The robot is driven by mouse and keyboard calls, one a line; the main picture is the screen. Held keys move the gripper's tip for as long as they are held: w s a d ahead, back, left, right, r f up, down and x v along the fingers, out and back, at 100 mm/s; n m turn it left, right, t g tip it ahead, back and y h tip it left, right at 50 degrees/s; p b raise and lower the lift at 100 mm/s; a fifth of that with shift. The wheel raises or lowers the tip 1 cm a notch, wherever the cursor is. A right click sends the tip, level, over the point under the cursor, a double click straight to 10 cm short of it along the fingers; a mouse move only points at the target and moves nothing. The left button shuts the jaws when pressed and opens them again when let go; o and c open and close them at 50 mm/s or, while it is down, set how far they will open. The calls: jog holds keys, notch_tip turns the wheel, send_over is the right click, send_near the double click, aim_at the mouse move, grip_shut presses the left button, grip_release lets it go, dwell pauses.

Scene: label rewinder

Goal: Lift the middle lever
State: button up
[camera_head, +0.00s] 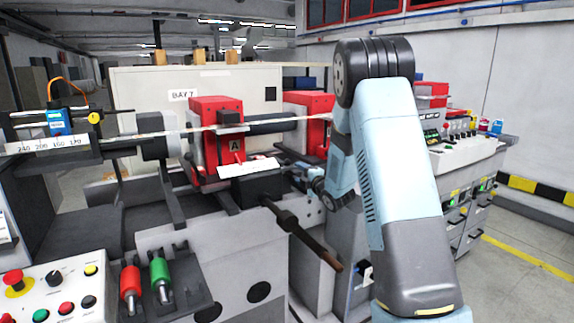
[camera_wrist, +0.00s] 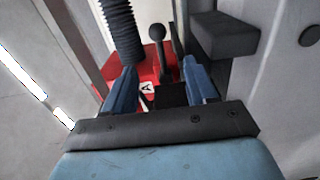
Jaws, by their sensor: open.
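In the wrist view a dark lever (camera_wrist: 158,36) with a round knob stands in front of a red block marked A (camera_wrist: 148,88). My gripper (camera_wrist: 158,78) is open, with its two blue fingers apart, one to each side of the lever's lower part in the picture. Nothing is seen between them in contact. I cannot tell the depth between fingers and lever. In the head view the red block with the A plate (camera_head: 212,125) is left of my gripper (camera_head: 290,172), which is small and partly hidden there. I cannot tell which lever is the middle one.
A long bar with a brown grip (camera_head: 318,250) juts toward the front below my gripper. A white sheet (camera_head: 248,167) lies left of it. Red (camera_head: 130,288) and green (camera_head: 160,276) handles sit at front left. A black ribbed hose (camera_wrist: 120,28) hangs near the lever.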

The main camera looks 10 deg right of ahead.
aim_at(285, 164)
jog(key=x, duration=1.3)
jog(key=shift+c, duration=0.2)
jog(key=shift+f, duration=0.1)
grip_shut()
